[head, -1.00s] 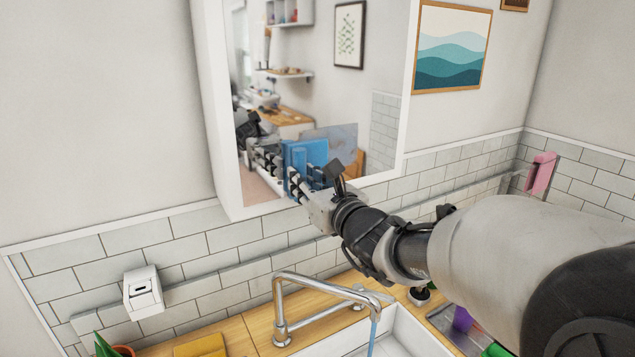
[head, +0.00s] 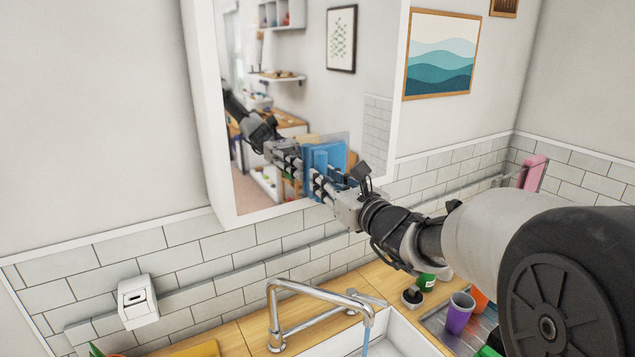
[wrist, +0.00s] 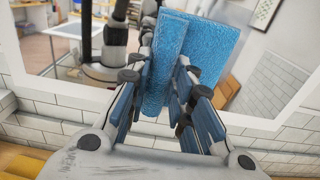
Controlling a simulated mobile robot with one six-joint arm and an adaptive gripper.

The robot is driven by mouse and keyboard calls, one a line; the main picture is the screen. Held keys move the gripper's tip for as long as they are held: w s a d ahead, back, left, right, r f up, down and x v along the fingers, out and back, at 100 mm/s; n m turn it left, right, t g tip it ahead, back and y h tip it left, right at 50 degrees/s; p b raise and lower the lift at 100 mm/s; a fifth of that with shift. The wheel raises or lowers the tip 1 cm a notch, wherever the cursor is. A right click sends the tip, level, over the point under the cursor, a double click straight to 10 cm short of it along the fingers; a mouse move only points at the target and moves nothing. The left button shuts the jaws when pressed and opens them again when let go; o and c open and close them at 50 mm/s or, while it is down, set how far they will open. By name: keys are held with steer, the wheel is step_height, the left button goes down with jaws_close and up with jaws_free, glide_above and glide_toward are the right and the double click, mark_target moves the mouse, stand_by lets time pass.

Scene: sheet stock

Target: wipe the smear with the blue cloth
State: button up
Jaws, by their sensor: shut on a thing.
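The blue cloth (head: 328,160) is held in my gripper (head: 325,182), in front of the lower part of the mirror. In the wrist view the cloth (wrist: 164,65) stands upright between the fingers of my gripper (wrist: 162,90), which are shut on it. A larger blue area beside it may be its reflection. The smear (head: 336,136) looks like a faint greyish patch low on the mirror; the cloth covers most of it and its upper edge shows above. I cannot tell whether the cloth touches the glass.
The white-framed mirror (head: 211,120) reflects my arm and the room. Below are a tap (head: 300,297) and a white sink (head: 400,335). A purple cup (head: 459,312) stands on the right. A white box (head: 137,303) is on the tiled wall at left.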

mark_target(334, 158)
steer(key=w+d, duration=0.1)
steer(key=w+d+p, duration=0.1)
steer(key=d, duration=0.1)
steer(key=shift+w+d, duration=0.2)
steer(key=shift+d, duration=0.1)
stand_by(0.4)
steer(key=shift+a+r+p, duration=0.1)
steer(key=shift+r+p, duration=0.8)
steer(key=shift+r, duration=0.85)
steer(key=shift+f, duration=0.1)
steer(key=shift+s+a+f+b, duration=0.1)
steer(key=shift+s+a+b, duration=1.05)
steer(key=shift+a, duration=0.35)
steer(key=shift+s+a+r+b, duration=0.1)
steer(key=shift+s+a+b, duration=0.8)
steer(key=shift+a+b, duration=0.55)
steer(key=shift+s+a+f+b, duration=0.1)
steer(key=shift+s+a+b, duration=1)
steer(key=shift+a, duration=0.45)
